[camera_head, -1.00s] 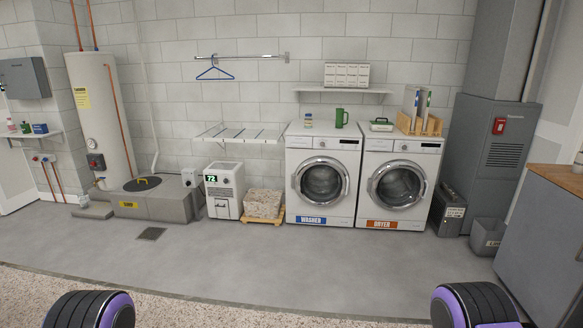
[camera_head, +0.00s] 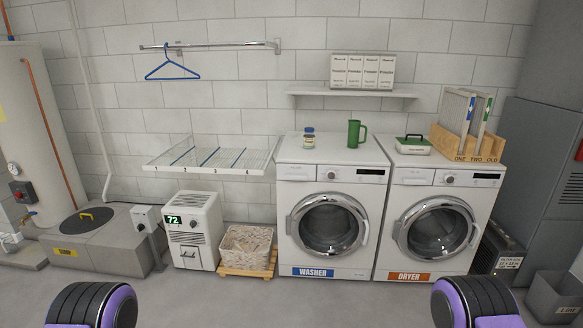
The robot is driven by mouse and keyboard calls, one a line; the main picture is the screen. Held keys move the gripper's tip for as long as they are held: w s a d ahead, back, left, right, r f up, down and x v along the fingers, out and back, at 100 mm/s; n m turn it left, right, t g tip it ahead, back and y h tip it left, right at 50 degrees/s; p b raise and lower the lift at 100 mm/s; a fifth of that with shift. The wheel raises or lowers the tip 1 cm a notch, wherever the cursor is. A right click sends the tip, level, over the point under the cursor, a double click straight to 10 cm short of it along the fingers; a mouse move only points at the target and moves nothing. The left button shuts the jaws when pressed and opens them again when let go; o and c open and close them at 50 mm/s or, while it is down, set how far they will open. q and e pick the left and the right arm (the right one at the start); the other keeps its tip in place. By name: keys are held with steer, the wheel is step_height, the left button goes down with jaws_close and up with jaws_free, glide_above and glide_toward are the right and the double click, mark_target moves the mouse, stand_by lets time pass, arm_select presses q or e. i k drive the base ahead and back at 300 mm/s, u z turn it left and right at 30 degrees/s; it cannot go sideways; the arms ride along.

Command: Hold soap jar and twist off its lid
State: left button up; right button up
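A small jar (camera_head: 309,141) with a blue lid and a pale label stands upright on top of the washer (camera_head: 330,155), left of centre. It is likely the soap jar, but its label is too small to read. The lid sits on the jar. Rounded black and purple parts of my two arms show at the bottom left and bottom right. Neither gripper is in view, and nothing of mine touches the jar.
A green mug (camera_head: 354,134) stands right of the jar. The dryer (camera_head: 435,177) holds a green-topped box (camera_head: 413,149) and a wooden rack (camera_head: 452,144). A shelf (camera_head: 350,91) hangs above. A basket (camera_head: 246,246) and dehumidifier (camera_head: 195,247) stand left; floor before the washer looks clear.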

mark_target(309, 137)
steer(key=z, duration=0.1)
steer(key=i, duration=2.15)
steer(key=z, duration=0.1)
